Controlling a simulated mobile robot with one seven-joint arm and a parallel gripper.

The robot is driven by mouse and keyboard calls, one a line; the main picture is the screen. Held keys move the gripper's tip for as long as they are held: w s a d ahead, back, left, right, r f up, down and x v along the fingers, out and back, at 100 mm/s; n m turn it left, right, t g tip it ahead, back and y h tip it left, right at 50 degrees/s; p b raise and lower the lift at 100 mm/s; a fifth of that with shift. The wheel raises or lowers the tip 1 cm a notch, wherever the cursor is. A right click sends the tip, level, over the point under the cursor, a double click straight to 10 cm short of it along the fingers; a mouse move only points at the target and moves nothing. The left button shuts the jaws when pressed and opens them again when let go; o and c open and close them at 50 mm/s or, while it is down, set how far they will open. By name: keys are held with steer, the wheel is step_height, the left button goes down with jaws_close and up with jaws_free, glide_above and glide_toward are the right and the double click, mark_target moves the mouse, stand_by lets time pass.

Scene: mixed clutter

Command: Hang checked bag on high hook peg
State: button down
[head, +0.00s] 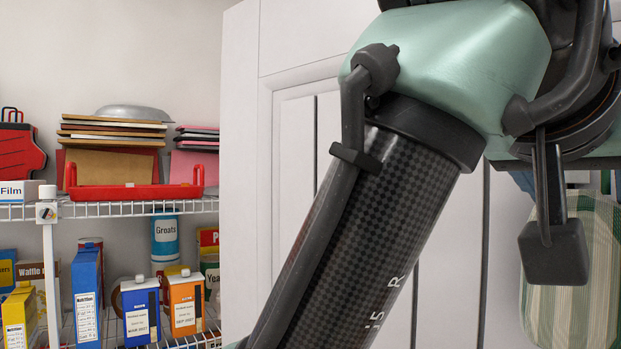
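A green-and-beige checked cloth thing (578,275), which looks like the checked bag, shows at the right edge of the head view. It is partly covered by my arm and cut off by the frame edge. What it hangs from or rests on is hidden. No hook peg can be made out. My arm crosses the middle and right of the view. My gripper is out of view, so its hold on anything cannot be seen.
A white wire shelf (140,208) at the left holds a red tray (135,191), stacked boards (110,135) and a red case (20,150). Several food boxes and cans stand below, including a blue box (88,295). A white panelled door or cabinet (240,170) stands behind my arm.

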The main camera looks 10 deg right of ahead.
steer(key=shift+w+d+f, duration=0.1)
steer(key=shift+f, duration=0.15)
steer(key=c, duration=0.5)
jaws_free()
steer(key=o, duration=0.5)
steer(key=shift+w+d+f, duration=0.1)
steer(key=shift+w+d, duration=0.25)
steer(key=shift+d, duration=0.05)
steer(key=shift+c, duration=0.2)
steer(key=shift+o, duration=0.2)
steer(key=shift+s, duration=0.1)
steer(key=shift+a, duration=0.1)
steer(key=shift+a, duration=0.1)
